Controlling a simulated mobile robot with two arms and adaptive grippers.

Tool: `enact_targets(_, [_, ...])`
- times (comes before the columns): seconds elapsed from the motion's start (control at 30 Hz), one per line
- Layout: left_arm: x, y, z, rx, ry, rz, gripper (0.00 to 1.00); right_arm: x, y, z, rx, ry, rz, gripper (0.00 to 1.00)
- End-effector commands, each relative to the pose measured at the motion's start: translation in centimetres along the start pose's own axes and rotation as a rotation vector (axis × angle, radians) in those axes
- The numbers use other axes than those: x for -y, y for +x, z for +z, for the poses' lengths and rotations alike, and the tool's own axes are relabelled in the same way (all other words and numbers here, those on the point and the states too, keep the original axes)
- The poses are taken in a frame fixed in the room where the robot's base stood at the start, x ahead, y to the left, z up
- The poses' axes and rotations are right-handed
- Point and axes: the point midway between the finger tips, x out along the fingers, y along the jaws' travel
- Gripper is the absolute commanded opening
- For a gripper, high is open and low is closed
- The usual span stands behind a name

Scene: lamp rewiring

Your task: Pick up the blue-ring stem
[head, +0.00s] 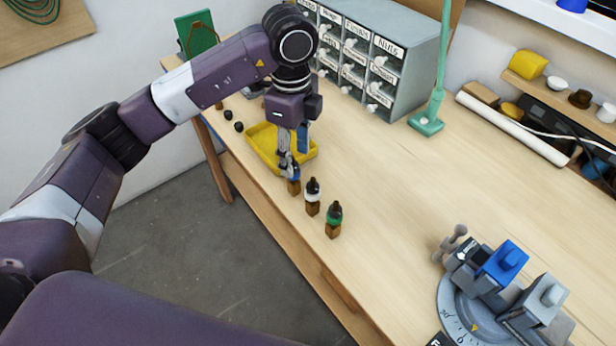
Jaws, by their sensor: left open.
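The blue-ring stem (293,173) stands upright in a small wooden block (294,188) near the table's front edge, at the far-left end of a short row. My left gripper (291,160) points down right at this stem, its fingers open and around or just beside its top. The fingers hide much of the stem, so I cannot tell whether they touch it. A white-ring stem (312,190) and a green-ring stem (334,215) stand beside it in their own wooden blocks. My right gripper is not in view.
A yellow tray (262,153) lies just behind the left gripper. A grey drawer cabinet (400,85) and a green lamp stand (427,124) are at the back. A grey vise (500,290) with a blue part is at the lower right. The middle of the table is clear.

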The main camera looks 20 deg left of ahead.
Motion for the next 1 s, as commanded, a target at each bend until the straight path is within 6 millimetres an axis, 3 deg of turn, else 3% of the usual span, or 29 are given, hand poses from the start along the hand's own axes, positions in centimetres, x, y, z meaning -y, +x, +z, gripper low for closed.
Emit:
enact_targets(0.33, [-0.2, 3.9, -0.1, 0.000, -0.001, 0.006, 0.44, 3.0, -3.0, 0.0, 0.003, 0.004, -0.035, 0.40])
enact_targets(0.5, [-0.1, 6.3, -0.1, 0.000, -0.001, 0.003, 0.44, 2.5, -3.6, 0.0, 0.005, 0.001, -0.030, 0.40])
enact_targets(0.77, [0.0, 6.9, -0.1, 0.000, 0.001, 0.000, 0.44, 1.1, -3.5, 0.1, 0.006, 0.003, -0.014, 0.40])
enact_targets(1.0, [0.0, 6.9, -0.1, 0.000, 0.000, 0.000, 0.21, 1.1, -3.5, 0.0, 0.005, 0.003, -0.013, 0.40])
